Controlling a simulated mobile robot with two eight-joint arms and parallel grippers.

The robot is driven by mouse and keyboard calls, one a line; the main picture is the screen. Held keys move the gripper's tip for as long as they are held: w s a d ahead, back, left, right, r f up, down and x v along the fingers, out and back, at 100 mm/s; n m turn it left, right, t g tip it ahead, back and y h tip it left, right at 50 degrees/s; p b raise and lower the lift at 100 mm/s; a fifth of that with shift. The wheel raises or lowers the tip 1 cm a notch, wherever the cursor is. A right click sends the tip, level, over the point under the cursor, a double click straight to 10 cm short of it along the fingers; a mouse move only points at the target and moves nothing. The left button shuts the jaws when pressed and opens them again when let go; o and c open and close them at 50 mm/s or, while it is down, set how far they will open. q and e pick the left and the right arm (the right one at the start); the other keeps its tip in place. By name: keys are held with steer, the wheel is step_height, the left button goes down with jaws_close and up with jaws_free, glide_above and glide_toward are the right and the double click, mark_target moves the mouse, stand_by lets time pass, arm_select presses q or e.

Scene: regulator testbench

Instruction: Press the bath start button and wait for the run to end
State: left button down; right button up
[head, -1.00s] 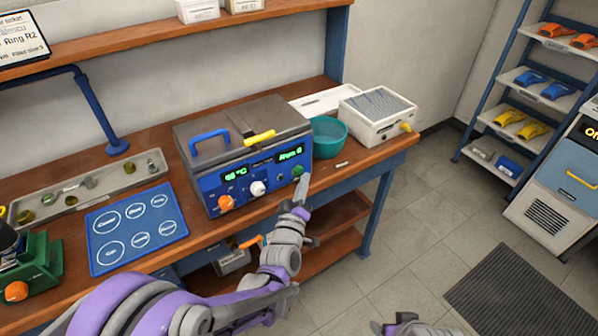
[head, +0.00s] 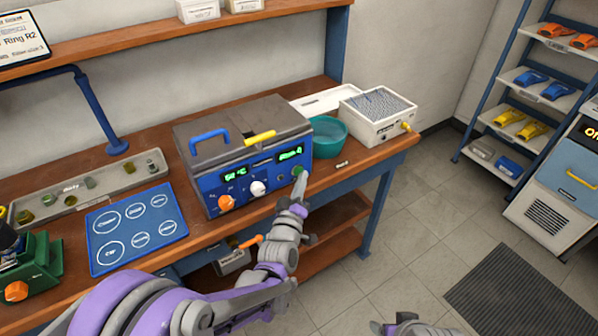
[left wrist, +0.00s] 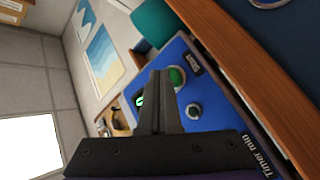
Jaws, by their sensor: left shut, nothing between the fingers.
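The bath (head: 245,150) is a blue box with a grey lid, a blue handle and a yellow handle, standing on the wooden bench. Its front has two lit green displays, an orange knob, a white knob and a green start button (head: 299,171) at the right end. My left gripper (head: 301,180) is shut and empty, its tips at the green button; I cannot tell whether they touch it. In the left wrist view the green button (left wrist: 177,76) shows just beside the fingertips. My right gripper (head: 377,327) shows only partly at the bottom edge.
A teal bowl (head: 328,135) and a white box with a yellow knob (head: 378,115) stand right of the bath. A blue mat (head: 137,229) with white circles and a tray of small parts (head: 88,190) lie to the left.

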arm_select(q)
steer(key=shift+w+a, duration=0.25)
steer(key=shift+w, duration=0.1)
stand_by(0.3)
steer(key=shift+s+d, duration=0.55)
steer(key=shift+s, duration=0.2)
steer(key=s+d+b, duration=0.1)
steer(key=s, duration=0.1)
steer(key=s+d, duration=0.2)
steer(key=shift+b, duration=0.35)
stand_by(0.9)
